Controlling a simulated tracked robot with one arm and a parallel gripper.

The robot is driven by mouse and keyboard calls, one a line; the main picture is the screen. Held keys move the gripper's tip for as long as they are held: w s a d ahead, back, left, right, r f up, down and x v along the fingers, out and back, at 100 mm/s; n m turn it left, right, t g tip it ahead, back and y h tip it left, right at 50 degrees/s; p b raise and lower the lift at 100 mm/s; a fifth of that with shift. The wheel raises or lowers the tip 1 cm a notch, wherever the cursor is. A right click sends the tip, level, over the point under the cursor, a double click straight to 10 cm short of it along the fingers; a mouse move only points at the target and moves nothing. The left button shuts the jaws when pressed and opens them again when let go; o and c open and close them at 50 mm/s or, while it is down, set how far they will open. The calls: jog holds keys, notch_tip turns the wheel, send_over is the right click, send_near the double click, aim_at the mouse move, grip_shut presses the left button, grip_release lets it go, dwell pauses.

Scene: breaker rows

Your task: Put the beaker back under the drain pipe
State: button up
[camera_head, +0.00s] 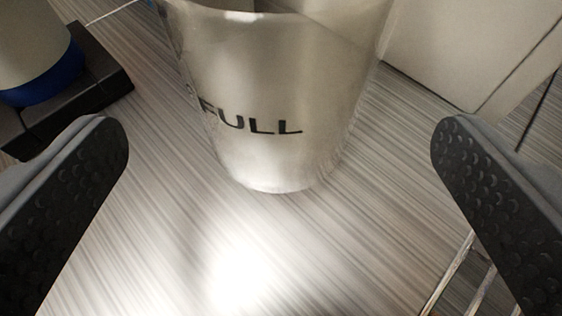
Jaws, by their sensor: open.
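The beaker (275,90) stands upright on a grey, wood-grained surface at the top middle of the view. It is a translucent or shiny tapered cup with the word FULL in dark letters, and its top is cut off by the frame. My gripper (280,135) is open, with one dark, dimpled finger at the left and one at the right. The beaker is ahead of and between the fingers, touching neither in the picture. I cannot tell what is in the beaker. No drain pipe can be made out.
At the upper left, a pale cylinder with a blue band (45,82) stands on a black base (100,80). A pale box-like body (465,45) is at the upper right, close to the beaker. Thin metal rods (455,270) lie at the lower right. The surface (250,245) before the beaker is clear.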

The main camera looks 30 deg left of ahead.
jog(key=p+v, duration=0.1)
jog(key=v, duration=0.5)
jog(key=shift+s+d+r, duration=0.1)
jog(key=shift+s, duration=0.1)
jog(key=w+d+r+t+h, duration=0.1)
jog(key=w+r+t+h, duration=0.15)
jog(key=r, duration=0.45)
jog(key=w+d+r+t+h, duration=0.1)
jog(key=w+d+r, duration=0.15)
jog(key=r, duration=0.55)
notch_tip(320, 180, up, 17)
jog(key=s+m+t+h, duration=0.1)
jog(key=s+m+h, duration=0.2)
jog(key=h, duration=0.2)
jog(key=s+a+r+m+y, duration=0.1)
jog(key=s+a+r, duration=0.3)
jog(key=s+r, duration=0.4)
jog(key=s+a+r+m+g+y, duration=0.1)
jog(key=s+a+r, duration=0.3)
jog(key=s+r, duration=0.4)
jog(key=shift+s, duration=0.4)
jog(key=shift+a+r+y, duration=0.1)
jog(key=shift+y, duration=0.15)
